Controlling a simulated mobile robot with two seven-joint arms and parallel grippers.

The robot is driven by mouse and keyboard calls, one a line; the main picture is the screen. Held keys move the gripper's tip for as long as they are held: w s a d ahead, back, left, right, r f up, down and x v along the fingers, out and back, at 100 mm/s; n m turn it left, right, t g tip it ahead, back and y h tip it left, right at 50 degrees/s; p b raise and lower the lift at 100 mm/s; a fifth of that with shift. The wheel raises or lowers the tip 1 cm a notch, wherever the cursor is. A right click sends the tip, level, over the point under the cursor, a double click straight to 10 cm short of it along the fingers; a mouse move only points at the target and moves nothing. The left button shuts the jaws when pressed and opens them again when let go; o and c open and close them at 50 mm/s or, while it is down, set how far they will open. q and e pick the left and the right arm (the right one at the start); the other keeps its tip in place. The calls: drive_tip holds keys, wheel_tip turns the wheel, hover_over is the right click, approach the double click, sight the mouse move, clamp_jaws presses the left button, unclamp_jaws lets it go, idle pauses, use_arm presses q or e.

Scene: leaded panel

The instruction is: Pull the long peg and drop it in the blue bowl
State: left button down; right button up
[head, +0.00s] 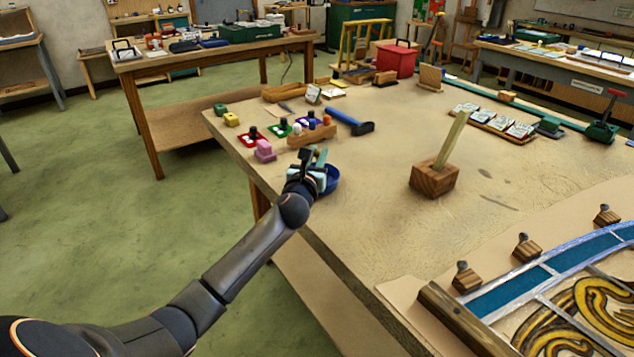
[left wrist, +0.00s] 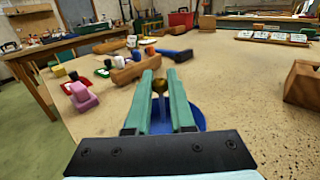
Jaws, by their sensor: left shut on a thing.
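My left gripper (head: 318,160) is over the near left edge of the table, above the blue bowl (head: 332,180). In the left wrist view its green fingers (left wrist: 160,88) are shut on a small brass-brown peg (left wrist: 159,86) with a rounded end. The peg's length cannot be told. The blue bowl (left wrist: 193,112) shows behind and below the fingers, which partly hide it. A wooden block (head: 433,181) with a pale slanted stick (head: 453,138) stands to the right. My right gripper is not in view.
A wooden rack (head: 304,139) with small pegs, a pink block (head: 265,151) and a blue-headed hammer (head: 350,122) lie beyond the bowl. The leaded panel (head: 565,290) fills the near right. The table between bowl and wooden block is clear.

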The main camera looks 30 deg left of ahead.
use_arm(q)
drive_tip(key=shift+f+b, duration=0.9)
drive_tip(key=shift+f, duration=0.4)
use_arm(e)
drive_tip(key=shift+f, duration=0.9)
use_arm(q)
drive_tip(key=c, duration=0.7)
unclamp_jaws()
drive_tip(key=shift+s+d, duration=0.15)
drive_tip(key=shift+s, duration=0.3)
drive_tip(key=p+v, duration=0.1)
drive_tip(key=v, duration=1)
drive_tip(key=shift+s+r, duration=0.1)
drive_tip(key=shift+s, duration=0.25)
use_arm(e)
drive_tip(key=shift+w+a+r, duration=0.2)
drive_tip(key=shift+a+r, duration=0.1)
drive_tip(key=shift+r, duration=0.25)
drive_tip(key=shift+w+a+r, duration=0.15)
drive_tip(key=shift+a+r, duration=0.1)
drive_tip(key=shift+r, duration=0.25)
